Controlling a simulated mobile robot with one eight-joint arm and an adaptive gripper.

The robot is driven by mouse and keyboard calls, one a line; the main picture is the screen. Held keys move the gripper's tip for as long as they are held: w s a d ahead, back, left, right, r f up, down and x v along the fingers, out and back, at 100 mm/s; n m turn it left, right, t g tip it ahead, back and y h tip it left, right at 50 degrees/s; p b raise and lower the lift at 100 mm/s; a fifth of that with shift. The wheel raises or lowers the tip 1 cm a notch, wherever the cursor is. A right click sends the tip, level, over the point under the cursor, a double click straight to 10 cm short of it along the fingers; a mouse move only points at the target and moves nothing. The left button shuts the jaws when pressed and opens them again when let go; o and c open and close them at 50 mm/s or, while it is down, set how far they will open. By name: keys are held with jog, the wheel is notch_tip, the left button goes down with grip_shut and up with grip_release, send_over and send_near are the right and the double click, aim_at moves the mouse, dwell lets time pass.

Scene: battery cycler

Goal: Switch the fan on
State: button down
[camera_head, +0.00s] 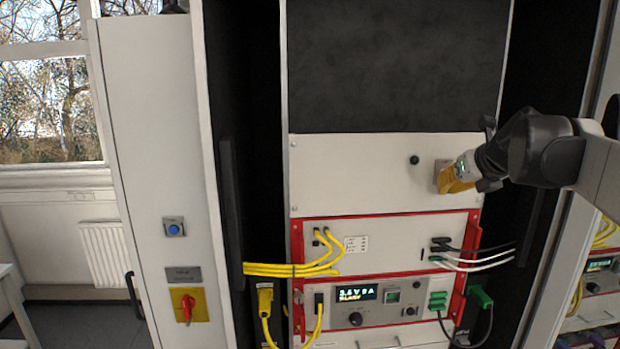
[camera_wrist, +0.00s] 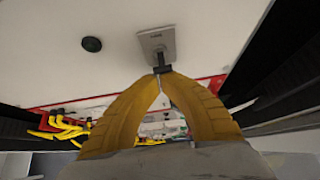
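The fan switch is probably the small metal plate (camera_head: 440,166) on the upper white panel, which also shows in the wrist view (camera_wrist: 156,42). A short black toggle (camera_wrist: 162,69) sticks out from it in the wrist view. My gripper (camera_head: 450,183) is in front of the plate in the head view and hides much of it. In the wrist view its yellow fingers (camera_wrist: 160,80) come together at the tips, right by the toggle's end. The tips look shut with nothing visible between them; whether they touch the toggle cannot be told.
A dark round lamp or button (camera_head: 414,160) sits left of the plate. Below are red-framed units with yellow cables (camera_head: 290,270), a lit display (camera_head: 356,294) and green connectors (camera_head: 480,297). A blue button (camera_head: 174,228) and red rotary switch (camera_head: 187,304) are on the left cabinet side.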

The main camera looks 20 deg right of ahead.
jog(key=shift+s+r+p, duration=0.15)
jog(key=shift+r+p, duration=0.15)
jog(key=shift+r, duration=0.2)
dwell(0.7)
jog(key=shift+s+r, duration=0.1)
jog(key=shift+r, duration=0.35)
jog(key=shift+r+p, duration=0.7)
